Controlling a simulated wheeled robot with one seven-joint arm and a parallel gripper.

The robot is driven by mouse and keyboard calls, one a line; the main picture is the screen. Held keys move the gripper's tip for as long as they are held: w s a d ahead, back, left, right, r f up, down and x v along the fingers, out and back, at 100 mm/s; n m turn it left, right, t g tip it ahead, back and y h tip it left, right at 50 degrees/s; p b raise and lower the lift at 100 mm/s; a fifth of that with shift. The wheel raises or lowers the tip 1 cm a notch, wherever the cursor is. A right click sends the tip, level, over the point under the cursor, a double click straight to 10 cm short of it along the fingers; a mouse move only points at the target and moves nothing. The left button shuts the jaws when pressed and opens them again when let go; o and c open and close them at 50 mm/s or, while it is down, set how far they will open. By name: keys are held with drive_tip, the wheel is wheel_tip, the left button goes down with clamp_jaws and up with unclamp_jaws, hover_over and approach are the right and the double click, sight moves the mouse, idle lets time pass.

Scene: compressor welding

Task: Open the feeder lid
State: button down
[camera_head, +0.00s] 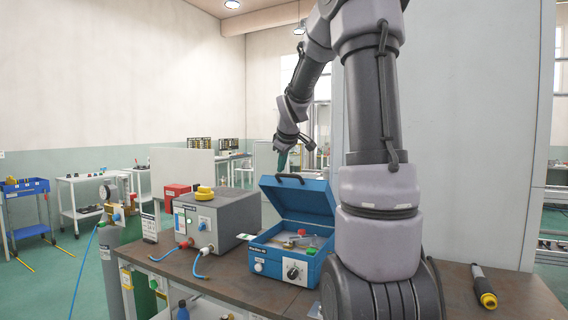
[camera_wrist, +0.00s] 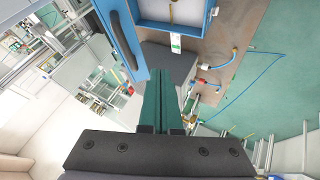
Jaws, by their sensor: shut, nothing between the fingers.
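The blue feeder (camera_head: 272,258) stands on the brown workbench, with a knob and a white button on its front. Its lid (camera_head: 300,197) is raised and leans back, so the inside with small parts shows. The black lid handle (camera_head: 289,178) is on the lid's top edge; it also shows in the wrist view (camera_wrist: 123,42). My gripper (camera_head: 282,162) is just above and behind the raised lid, near the handle. Its green fingers (camera_wrist: 161,85) are together with nothing between them. In the wrist view they lie beside the lid; whether they touch it I cannot tell.
A grey welding unit (camera_head: 215,220) with a yellow item on top stands left of the feeder, with blue cables at its front. A black and yellow tool (camera_head: 484,287) lies at the bench's right. The bench (camera_head: 455,285) is bare around that tool.

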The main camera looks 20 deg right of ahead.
drive_tip(key=w+d+f, duration=0.4)
drive_tip(key=w, duration=0.2)
drive_tip(key=shift+w, duration=0.25)
